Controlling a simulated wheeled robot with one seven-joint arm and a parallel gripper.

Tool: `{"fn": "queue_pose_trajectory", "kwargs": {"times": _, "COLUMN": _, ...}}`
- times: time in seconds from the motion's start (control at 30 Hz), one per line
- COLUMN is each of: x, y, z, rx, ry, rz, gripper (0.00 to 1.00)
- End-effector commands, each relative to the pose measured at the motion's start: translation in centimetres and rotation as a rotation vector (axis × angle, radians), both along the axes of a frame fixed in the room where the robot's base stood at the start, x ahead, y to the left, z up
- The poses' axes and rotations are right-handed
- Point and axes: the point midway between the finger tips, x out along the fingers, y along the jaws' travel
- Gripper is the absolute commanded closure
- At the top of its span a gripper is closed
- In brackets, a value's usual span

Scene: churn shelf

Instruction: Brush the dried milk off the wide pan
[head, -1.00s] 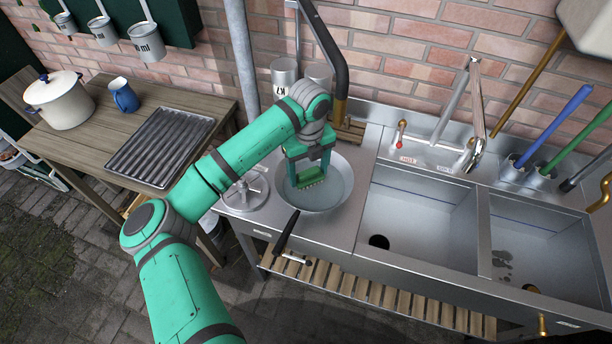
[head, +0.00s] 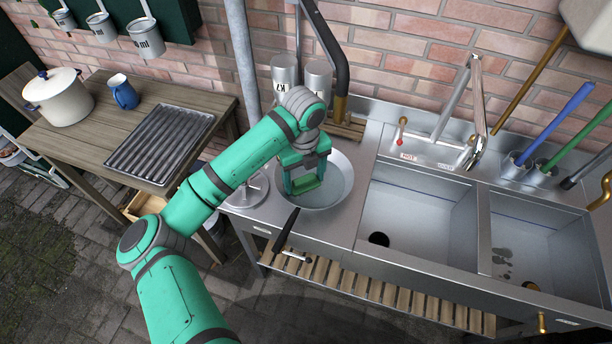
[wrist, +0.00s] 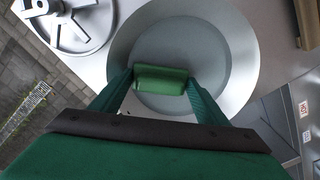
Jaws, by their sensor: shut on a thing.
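The wide pan (head: 338,190) is a shallow grey metal pan with a dark handle (head: 287,230), standing on the steel counter left of the sinks. My gripper (head: 304,183) is over the left part of the pan, shut on a green brush (head: 308,185). In the wrist view the green brush (wrist: 162,79) sits between the fingertips over the pan's floor (wrist: 190,45). The bristles are hidden beneath the brush's body, and I cannot tell whether they touch the pan. No distinct dried milk shows on the visible floor.
A spoked metal wheel-like piece (wrist: 65,22) stands close left of the pan. Two metal cans (head: 318,78) and a dark curved pipe (head: 330,45) stand behind it. Two sink basins (head: 420,215) lie to the right. A wooden table (head: 90,130) with a ribbed tray is at the left.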

Motion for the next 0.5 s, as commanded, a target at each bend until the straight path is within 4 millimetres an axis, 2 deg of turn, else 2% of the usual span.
{"fn": "queue_pose_trajectory", "kwargs": {"times": 0.17, "x": 0.1, "y": 0.2, "z": 0.4, "rx": 0.000, "ry": -0.001, "rz": 0.003, "gripper": 0.50}}
{"fn": "queue_pose_trajectory", "kwargs": {"times": 0.5, "x": 0.1, "y": 0.0, "z": 3.3, "rx": 0.001, "ry": -0.002, "rz": -0.001, "gripper": 0.50}}
